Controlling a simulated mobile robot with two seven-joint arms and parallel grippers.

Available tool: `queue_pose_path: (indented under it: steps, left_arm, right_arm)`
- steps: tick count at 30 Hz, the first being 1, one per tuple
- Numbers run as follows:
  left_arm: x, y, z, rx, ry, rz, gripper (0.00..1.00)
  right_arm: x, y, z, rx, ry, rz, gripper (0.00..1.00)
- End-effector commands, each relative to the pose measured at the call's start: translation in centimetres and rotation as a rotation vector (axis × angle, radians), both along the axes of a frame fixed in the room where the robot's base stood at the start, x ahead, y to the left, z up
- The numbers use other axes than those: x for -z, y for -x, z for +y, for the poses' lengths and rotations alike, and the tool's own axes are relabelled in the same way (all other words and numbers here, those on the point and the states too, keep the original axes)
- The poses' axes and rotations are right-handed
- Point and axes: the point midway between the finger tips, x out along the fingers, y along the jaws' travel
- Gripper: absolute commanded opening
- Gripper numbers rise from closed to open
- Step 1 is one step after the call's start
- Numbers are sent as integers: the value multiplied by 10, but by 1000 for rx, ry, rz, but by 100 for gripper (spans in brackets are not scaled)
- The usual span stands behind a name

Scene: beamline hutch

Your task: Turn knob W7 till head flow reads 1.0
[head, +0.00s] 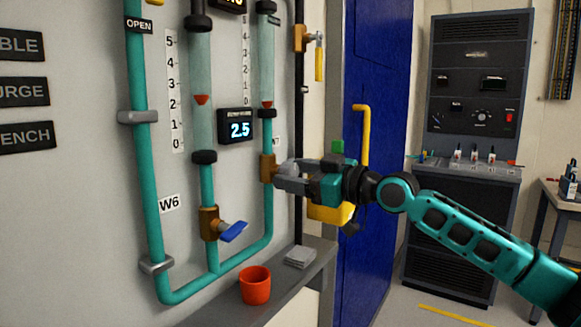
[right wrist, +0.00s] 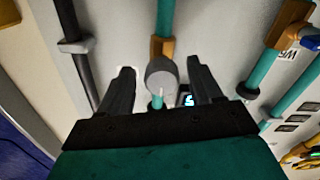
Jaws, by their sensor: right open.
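Knob W7 (right wrist: 162,75) is a grey round knob on a brass valve body (head: 268,168) on the right-hand teal pipe. In the right wrist view it sits between the two spread fingers of my right gripper (right wrist: 161,88), with gaps at both sides. In the head view my right gripper (head: 290,178) reaches the valve from the right and hides most of the knob and of its label. A dark display (head: 239,129) reads 2.5 in cyan; its small caption is unreadable. The red float (head: 267,104) in the right tube sits low. My left gripper is not in view.
Valve W6 with a blue handle (head: 233,231) is at lower left of W7. A shelf (head: 222,309) below carries an orange cup (head: 255,285) and a grey stack (head: 300,257). A yellow pipe handle (head: 362,135) is on the blue door (head: 378,60) behind my gripper.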

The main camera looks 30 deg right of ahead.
Motion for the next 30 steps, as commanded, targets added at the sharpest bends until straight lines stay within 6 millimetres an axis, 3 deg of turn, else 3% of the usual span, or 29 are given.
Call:
queue_pose_path:
  steps: [6,17,30]
  left_arm:
    - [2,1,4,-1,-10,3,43]
    - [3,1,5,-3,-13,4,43]
    - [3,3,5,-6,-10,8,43]
  right_arm:
    - [-1,-11,6,-2,0,0,65]
    - [0,-13,7,-2,2,1,64]
    - [0,-13,7,-3,3,1,22]
